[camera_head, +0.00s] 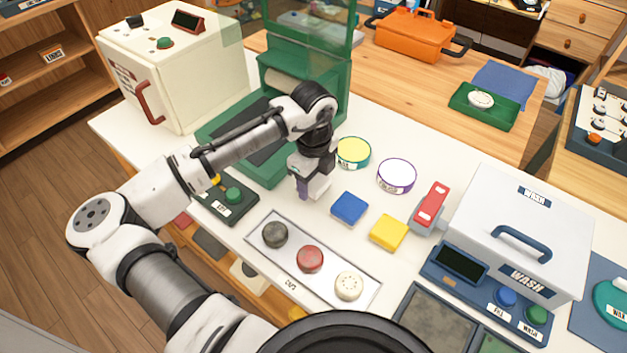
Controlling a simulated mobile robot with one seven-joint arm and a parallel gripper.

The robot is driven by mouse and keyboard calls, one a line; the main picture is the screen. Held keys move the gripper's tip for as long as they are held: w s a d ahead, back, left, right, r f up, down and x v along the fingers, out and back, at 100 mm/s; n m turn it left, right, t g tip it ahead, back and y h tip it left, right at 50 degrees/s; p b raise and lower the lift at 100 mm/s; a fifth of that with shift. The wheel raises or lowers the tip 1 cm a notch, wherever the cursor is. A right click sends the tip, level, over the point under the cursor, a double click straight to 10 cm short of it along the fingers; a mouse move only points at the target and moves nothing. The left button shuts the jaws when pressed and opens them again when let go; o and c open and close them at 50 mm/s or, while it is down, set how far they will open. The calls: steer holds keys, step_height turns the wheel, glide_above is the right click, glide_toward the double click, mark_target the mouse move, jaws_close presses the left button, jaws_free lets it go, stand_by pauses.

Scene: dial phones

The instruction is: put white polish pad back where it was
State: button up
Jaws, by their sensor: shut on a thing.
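My gripper (312,190) points down over the white worktop, behind the grey cap tray and left of the blue pad. It is shut on a pale thing at its fingertips, which looks like the white polish pad; the fingers hide most of it. The blue pad (350,208) and the yellow pad (389,232) lie in a row to the right of my gripper. I cannot tell whether the held thing touches the worktop (262,203).
A cap tray (317,287) holds black, red and cream caps. Yellow (353,152) and white (397,176) round tins stand behind the pads. A red-topped block (431,205) and a wash box (520,225) are right. A green press (335,85) stands behind my arm.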

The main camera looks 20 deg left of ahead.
mark_target(314, 179)
steer(key=shift+f, duration=0.6)
steer(key=shift+f, duration=0.2)
steer(key=o, duration=1)
steer(key=shift+c, duration=0.2)
step_height(314, 179, up, 12)
steer(key=b, duration=0.2)
steer(key=shift+r, duration=0.25)
